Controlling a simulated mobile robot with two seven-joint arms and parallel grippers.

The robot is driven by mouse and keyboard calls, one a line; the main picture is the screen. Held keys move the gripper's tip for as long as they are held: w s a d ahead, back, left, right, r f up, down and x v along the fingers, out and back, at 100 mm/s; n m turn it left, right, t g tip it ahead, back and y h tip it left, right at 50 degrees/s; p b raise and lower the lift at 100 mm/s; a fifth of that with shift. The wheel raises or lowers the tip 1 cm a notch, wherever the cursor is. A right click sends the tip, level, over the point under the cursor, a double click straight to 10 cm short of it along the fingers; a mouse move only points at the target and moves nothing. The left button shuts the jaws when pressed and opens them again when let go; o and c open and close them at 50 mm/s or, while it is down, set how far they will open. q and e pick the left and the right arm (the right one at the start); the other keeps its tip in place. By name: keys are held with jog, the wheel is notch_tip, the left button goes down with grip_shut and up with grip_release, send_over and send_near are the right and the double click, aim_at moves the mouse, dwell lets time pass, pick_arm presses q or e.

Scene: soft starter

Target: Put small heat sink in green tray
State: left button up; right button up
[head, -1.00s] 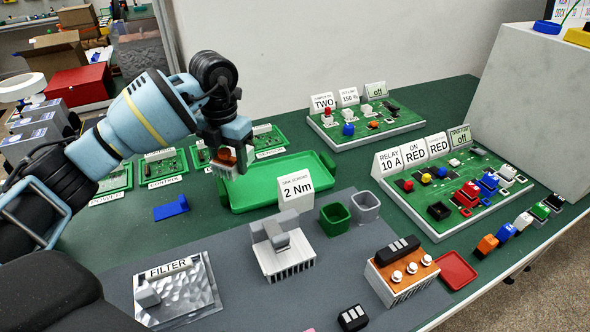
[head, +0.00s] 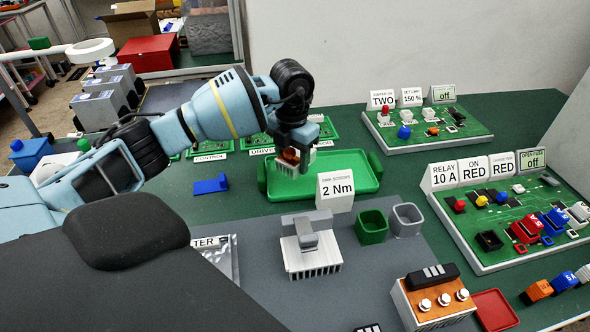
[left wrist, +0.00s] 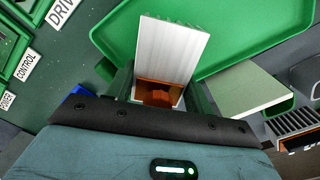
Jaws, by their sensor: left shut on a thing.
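The small heat sink (left wrist: 172,50), silver-finned with an orange-brown block at its base, is between the fingers of my left gripper (left wrist: 158,92) in the left wrist view. In the head view my left gripper (head: 293,158) is shut on it and holds it above the left part of the green tray (head: 358,174). The tray also lies behind the heat sink in the left wrist view (left wrist: 242,38). The tray's visible floor looks empty. The gripper hides part of the tray's left side. My right gripper is not in view.
A "2 Nm" sign (head: 336,190) stands at the tray's front edge. A larger heat sink (head: 313,262), a green cup (head: 371,228) and a grey cup (head: 406,220) stand in front. A blue part (head: 210,185) lies left. Boards with signs (head: 505,215) stand right.

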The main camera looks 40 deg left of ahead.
pick_arm(q)
jog(key=shift+f, duration=1.9)
jog(key=shift+f, duration=0.2)
jog(key=o, duration=1.2)
jog(key=shift+r, duration=0.1)
notch_tip(320, 180, up, 12)
jog(key=shift+r, duration=0.1)
